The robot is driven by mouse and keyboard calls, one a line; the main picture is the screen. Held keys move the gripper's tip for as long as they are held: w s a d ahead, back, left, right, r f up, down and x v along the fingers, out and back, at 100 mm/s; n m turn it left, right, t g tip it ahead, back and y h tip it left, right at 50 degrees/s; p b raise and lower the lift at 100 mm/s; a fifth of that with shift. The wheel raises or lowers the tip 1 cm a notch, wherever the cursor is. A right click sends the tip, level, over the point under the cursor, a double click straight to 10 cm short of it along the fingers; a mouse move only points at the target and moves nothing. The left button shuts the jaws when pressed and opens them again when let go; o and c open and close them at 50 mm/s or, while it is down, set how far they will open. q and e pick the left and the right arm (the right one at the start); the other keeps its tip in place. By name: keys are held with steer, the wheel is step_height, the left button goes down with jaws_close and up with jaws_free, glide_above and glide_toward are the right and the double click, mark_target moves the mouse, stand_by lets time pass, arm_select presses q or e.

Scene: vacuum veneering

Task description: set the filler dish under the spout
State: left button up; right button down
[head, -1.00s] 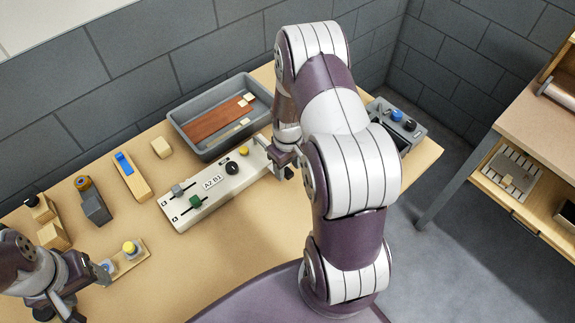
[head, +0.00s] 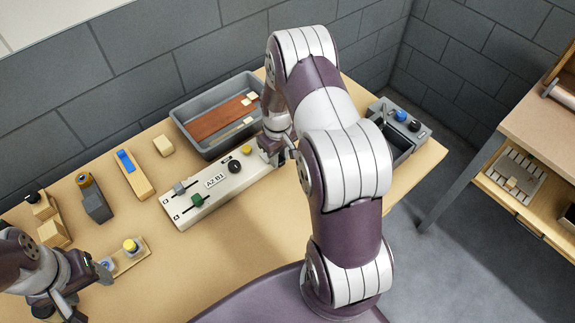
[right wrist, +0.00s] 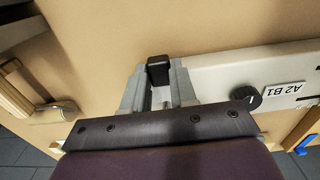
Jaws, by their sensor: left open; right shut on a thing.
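My right gripper (head: 280,156) is at the right end of the long cream panel (head: 182,214) marked "A2 B1". In the right wrist view my right gripper (right wrist: 160,98) is shut on a small black piece (right wrist: 159,70); I cannot tell what it belongs to. My left gripper (head: 82,300) is open and empty at the lower left, near a small wooden board (head: 140,254) with a yellow-topped and a blue-topped piece. I cannot make out a filler dish or a spout for certain; my right arm hides part of the bench.
Behind the panel stands a grey tray (head: 185,122) holding a reddish-brown board. A grey box (head: 380,108) with blue and black knobs stands at the right end. Several wooden blocks and a dark grey block (head: 97,207) stand on the left. The front middle of the bench is clear.

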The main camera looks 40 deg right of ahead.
steer(key=shift+w+r, duration=0.1)
steer(key=shift+w, duration=0.1)
steer(key=c, duration=0.9)
jaws_free()
steer(key=shift+r, duration=0.1)
step_height(320, 180, up, 12)
steer(key=b, duration=0.1)
steer(key=shift+r+b, duration=0.2)
steer(key=shift+b, duration=0.2)
